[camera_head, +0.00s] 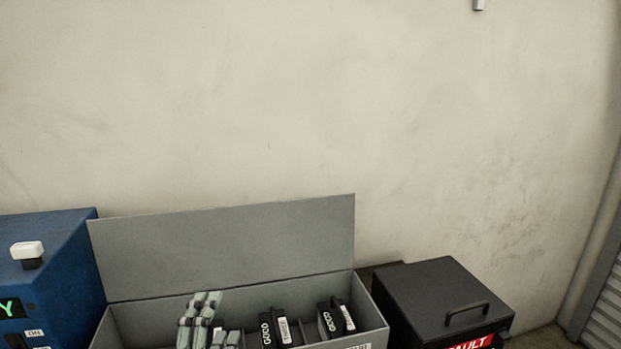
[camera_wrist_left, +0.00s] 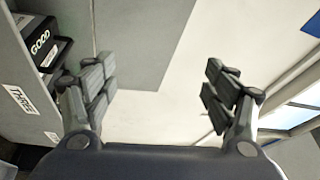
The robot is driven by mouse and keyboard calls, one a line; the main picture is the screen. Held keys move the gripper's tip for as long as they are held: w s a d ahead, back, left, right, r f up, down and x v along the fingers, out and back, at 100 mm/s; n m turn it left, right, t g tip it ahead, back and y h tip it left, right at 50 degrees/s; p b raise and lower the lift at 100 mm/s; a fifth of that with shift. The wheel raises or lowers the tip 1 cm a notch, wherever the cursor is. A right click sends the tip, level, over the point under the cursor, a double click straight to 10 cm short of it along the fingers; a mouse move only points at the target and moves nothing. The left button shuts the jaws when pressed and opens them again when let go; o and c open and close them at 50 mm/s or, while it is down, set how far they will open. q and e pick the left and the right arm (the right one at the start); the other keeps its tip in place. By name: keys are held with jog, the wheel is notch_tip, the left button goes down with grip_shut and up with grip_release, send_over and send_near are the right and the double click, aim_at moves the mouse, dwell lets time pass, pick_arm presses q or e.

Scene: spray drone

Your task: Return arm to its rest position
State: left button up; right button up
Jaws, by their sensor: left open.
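My left gripper (camera_head: 209,325) shows at the bottom of the head view, in front of the open grey box. In the left wrist view the left gripper (camera_wrist_left: 160,95) is open, its two fingers wide apart with nothing between them. The rest of the left arm is out of the head view. My right gripper is not in either view.
A grey box (camera_head: 225,245) with its lid up holds several black items labelled GOOD (camera_head: 325,320). A blue machine (camera_head: 50,260) stands at left. A black box (camera_head: 435,290) with a handle and a red FAULT label stands at right. A pale wall is behind.

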pick_arm(q)
jog(key=s+a+f+n+g+y, duration=0.4)
jog(key=f+n, duration=0.3)
jog(key=f, duration=0.4)
jog(key=s+f+n+g+h, duration=0.1)
jog(key=s+f+n+g, duration=0.45)
jog(key=s, duration=0.55)
jog(key=s+f+n+g+h, duration=0.1)
jog(key=s+f+n+g, duration=0.2)
jog(key=s+f+g, duration=0.5)
jog(key=s+f, duration=0.3)
jog(key=f, duration=1.1)
jog(key=s+f, duration=0.2)
jog(key=f, duration=1.2)
jog(key=s+a+f, duration=0.3)
jog(key=s+f, duration=1.3)
jog(key=s, duration=0.1)
jog(key=shift+m, duration=0.35)
jog(key=shift+f+g, duration=0.1)
jog(key=shift+g, duration=0.15)
jog(key=shift+c, duration=0.3)
